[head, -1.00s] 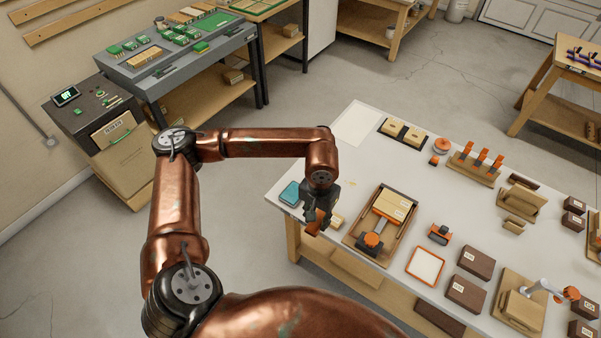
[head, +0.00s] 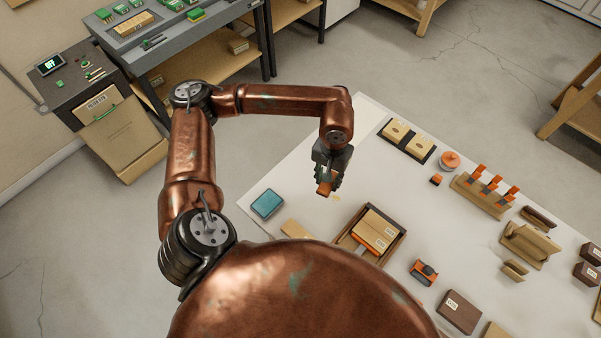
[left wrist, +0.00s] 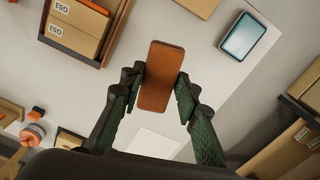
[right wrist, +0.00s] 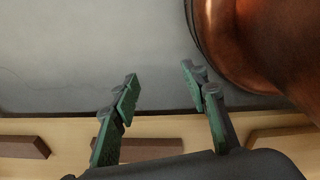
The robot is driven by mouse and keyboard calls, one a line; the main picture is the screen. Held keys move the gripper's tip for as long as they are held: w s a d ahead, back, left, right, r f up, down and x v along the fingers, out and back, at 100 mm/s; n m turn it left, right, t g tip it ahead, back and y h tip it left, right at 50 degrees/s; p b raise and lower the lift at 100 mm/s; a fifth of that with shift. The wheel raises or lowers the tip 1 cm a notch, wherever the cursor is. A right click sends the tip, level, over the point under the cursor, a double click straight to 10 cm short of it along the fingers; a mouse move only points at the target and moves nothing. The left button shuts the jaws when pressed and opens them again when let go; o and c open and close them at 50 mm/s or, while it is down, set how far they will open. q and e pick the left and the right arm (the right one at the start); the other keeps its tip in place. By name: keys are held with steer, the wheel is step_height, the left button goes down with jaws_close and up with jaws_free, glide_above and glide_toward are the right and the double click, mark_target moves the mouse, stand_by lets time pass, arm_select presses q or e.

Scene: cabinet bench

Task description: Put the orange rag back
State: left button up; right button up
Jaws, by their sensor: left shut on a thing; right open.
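The orange rag (left wrist: 162,75) looks like a flat orange-brown pad in the left wrist view. My left gripper (left wrist: 160,88) is shut on it, one finger at each long side. In the head view the left gripper (head: 327,180) holds the rag (head: 324,189) over the white bench, right of and beyond a teal box (head: 267,204). A pale square sheet (left wrist: 148,147) lies on the bench, below the rag in the left wrist picture. My right gripper (right wrist: 160,85) is open and empty in its wrist view; the head view does not show it.
A wooden tray with cartons (head: 378,228) stands on the bench near the left gripper. A dark holder with two tan blocks (head: 407,139), an orange round piece (head: 449,160) and a rack with orange tools (head: 486,186) stand to the right. The bench around the teal box is partly clear.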

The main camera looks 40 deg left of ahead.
arm_select(q)
step_height(320, 180, down, 5)
steer(key=s+a+n+b, duration=0.1)
steer(key=s+a+n, duration=0.15)
steer(key=n, duration=1.25)
glide_above(293, 181)
steer(key=f, duration=1.2)
steer(key=shift+s+d+f+b, duration=0.1)
steer(key=shift+s+d+b, duration=0.2)
steer(key=shift+w+a+f, duration=0.15)
steer(key=shift+a+f, duration=0.05)
steer(key=shift+f, duration=0.15)
step_height(293, 181, down, 3)
steer(key=shift+p, duration=0.3)
arm_select(e)
steer(key=shift+s+d+f, duration=0.15)
steer(key=shift+s+f, duration=0.55)
steer(key=shift+s, duration=0.25)
arm_select(q)
steer(key=shift+f, duration=0.1)
